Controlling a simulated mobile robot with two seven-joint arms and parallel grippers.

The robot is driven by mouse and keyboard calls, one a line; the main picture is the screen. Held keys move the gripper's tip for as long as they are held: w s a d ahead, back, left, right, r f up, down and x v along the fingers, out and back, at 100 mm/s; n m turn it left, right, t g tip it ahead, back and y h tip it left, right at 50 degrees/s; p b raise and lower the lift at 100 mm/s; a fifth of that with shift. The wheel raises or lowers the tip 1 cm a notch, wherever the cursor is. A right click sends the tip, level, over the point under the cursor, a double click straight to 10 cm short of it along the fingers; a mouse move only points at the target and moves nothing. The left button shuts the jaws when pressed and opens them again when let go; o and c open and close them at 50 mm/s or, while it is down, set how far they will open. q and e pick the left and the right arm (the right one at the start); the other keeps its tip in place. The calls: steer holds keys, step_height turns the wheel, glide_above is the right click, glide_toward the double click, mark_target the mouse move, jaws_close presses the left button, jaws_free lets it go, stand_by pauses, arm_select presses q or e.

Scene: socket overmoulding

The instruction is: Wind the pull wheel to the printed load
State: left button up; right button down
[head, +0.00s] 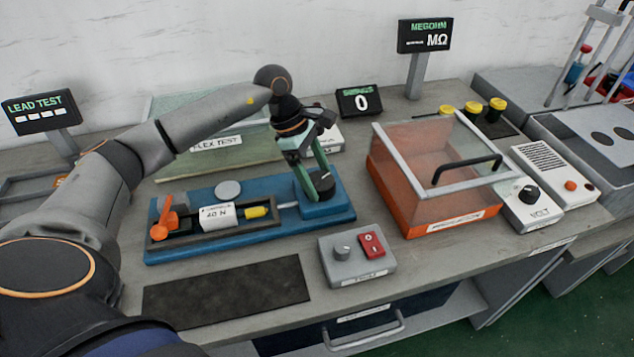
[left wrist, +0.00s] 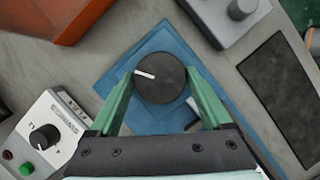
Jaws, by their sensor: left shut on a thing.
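The pull wheel (left wrist: 161,78) is a round black knob with a white pointer line. It sits on a raised block at the right end of the blue pull rig (head: 165,252). My left gripper (head: 311,187) reaches down onto the wheel, and its green fingers (left wrist: 160,92) are shut on opposite sides of it. In the left wrist view the pointer aims to the left and slightly up. A white block with a printed load (head: 216,217), which seems to read 20 N, sits on the rig beside a yellow piece (head: 257,212) and an orange clamp (head: 164,218). My right gripper is out of view.
A grey control box (head: 357,260) with a knob and red switch stands in front of the rig. An orange box with a clear lid (head: 455,226) stands to the right. A dark mat (head: 226,291) lies bare at the front left. A small display (head: 360,101) behind reads 0.

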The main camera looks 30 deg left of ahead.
arm_select(q)
steer(key=m+g+b, duration=0.1)
steer(key=m, duration=0.1)
steer(key=shift+w+f+m, duration=0.1)
steer(key=shift+w+m, duration=0.05)
steer(key=shift+m, duration=0.25)
steer(key=m+g+b, duration=0.1)
steer(key=m+b, duration=0.1)
steer(key=m, duration=0.1)
steer(key=shift+w+m, duration=0.1)
steer(key=shift+m, duration=0.2)
steer(key=m+g+b, duration=0.1)
steer(key=m, duration=0.2)
steer(key=shift+y, duration=0.4)
steer(key=shift+m+g, duration=0.4)
steer(key=shift+m, duration=0.2)
steer(key=shift+b, duration=0.3)
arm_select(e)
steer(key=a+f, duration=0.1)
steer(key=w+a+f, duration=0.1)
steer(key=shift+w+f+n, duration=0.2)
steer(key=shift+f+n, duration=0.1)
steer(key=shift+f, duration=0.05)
arm_select(q)
steer(key=shift+m, duration=0.3)
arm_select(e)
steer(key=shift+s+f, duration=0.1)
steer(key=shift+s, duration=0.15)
